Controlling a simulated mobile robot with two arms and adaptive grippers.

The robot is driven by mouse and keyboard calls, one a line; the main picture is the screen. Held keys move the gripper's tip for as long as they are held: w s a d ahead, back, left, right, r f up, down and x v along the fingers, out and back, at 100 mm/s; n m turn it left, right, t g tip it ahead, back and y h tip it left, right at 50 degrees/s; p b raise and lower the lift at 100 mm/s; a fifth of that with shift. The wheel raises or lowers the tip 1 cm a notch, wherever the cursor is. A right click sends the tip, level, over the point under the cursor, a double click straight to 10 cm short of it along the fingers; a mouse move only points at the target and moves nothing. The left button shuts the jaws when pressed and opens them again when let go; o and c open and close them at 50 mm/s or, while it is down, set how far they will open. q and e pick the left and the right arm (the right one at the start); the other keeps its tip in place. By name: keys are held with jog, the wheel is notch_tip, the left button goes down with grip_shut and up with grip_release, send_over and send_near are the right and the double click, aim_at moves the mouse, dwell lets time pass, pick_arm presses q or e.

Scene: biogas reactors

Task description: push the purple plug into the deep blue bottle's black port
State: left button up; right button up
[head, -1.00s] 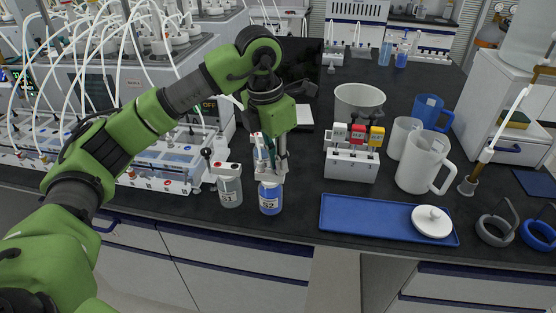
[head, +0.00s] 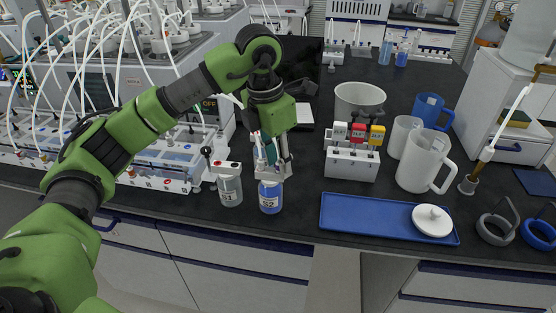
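A blue bottle (head: 270,197) with a white label reading S2 stands upright near the front edge of the bench. My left gripper (head: 273,172) points down right over its top, with its fingers spread a little apart. The fingers and the bottle's pale top overlap, so the black port is hidden. I cannot make out a purple plug; if it is there, the fingers hide it. Whether the fingers touch the bottle is too small to tell. My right gripper is not in view.
A bottle of pale liquid (head: 229,191) stands close on the left. Reactors with tubes fill the left.

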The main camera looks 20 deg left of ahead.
pick_arm(q)
notch_tip(320, 180, up, 12)
jog(key=s, duration=0.1)
jog(key=shift+s+a+f, duration=0.15)
jog(key=shift+s+a, duration=0.1)
jog(key=shift+a, duration=0.2)
